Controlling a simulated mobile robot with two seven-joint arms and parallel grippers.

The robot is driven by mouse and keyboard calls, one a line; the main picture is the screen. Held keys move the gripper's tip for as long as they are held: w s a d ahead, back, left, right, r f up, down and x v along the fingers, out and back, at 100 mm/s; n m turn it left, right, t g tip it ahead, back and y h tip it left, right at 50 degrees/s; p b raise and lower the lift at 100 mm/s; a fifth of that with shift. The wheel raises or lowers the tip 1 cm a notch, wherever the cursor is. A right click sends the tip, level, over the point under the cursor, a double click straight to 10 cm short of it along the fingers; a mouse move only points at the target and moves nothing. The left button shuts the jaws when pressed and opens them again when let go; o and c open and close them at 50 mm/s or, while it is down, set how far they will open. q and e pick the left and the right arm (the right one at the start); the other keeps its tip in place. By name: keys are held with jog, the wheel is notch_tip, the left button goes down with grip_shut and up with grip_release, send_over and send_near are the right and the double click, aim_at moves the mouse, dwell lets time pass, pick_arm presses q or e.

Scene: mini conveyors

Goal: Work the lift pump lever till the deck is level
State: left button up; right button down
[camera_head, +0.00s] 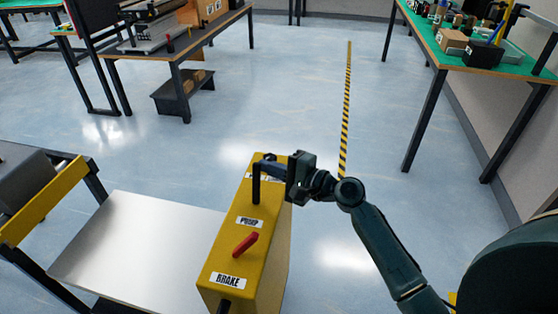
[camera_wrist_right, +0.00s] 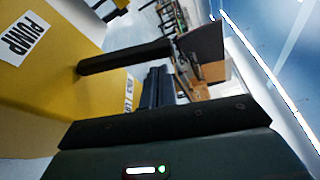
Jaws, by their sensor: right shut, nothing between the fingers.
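The yellow pump box (camera_head: 232,262) stands at bottom centre of the head view, with a PUMP label and a BRAKE label on top. Its black lever (camera_head: 256,188) stands up near the far end; it also shows as a dark bar in the right wrist view (camera_wrist_right: 115,58). My right gripper (camera_head: 272,169) is shut and empty, its fingers (camera_wrist_right: 156,88) close beside the lever. I cannot tell whether they touch it. The silver deck (camera_head: 135,252) lies left of the box; its tilt is hard to judge. My left gripper is out of view.
A red brake handle (camera_head: 245,244) sticks up from the box top. A conveyor with a yellow side rail (camera_head: 45,203) stands left of the deck. A green-topped table (camera_head: 478,62) is at the far right. Open floor lies beyond the box.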

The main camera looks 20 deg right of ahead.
jog(key=shift+s+a+r, duration=0.1)
jog(key=shift+s+a, duration=0.25)
jog(key=shift+s, duration=0.1)
